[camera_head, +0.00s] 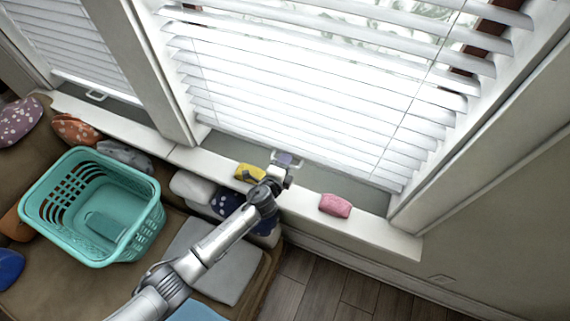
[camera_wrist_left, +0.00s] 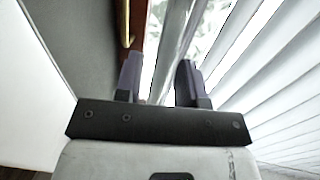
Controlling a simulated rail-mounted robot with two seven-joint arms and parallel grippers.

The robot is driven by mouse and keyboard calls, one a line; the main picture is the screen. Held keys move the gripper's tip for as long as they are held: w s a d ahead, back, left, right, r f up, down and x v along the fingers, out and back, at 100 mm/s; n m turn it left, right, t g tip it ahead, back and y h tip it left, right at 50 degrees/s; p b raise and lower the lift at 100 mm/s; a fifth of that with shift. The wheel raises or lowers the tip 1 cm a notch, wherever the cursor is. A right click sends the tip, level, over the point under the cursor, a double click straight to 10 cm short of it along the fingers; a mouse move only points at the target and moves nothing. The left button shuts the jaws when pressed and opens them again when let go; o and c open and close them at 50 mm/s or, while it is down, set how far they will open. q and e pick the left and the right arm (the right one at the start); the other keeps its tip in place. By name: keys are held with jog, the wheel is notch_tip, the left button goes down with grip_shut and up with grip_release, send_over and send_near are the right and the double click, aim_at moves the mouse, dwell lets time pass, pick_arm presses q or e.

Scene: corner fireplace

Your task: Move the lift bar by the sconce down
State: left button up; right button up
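The lift bar (camera_head: 350,173) is the pale bottom rail of the wide white blind, low over the window sill. My left gripper (camera_head: 284,162) is at the middle of this rail, its purple fingers close to it. In the left wrist view the two fingers (camera_wrist_left: 160,80) stand apart, with a pale strip, probably the rail (camera_wrist_left: 172,50), running up from the gap between them. I cannot tell whether they touch it. A second, narrower blind at the upper left has a small white handle (camera_head: 96,95) on its bottom rail. No sconce shows. My right gripper is not in view.
A yellow item (camera_head: 249,173) and a pink item (camera_head: 335,205) lie on the white sill (camera_head: 385,231). A teal basket (camera_head: 60,238) stands on the brown cushioned seat at the left, among several pillows. Bare wood floor (camera_head: 330,288) shows below the sill.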

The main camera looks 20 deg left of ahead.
pick_arm(q)
jog(key=shift+c, duration=0.2)
grip_shut()
dwell(0.5)
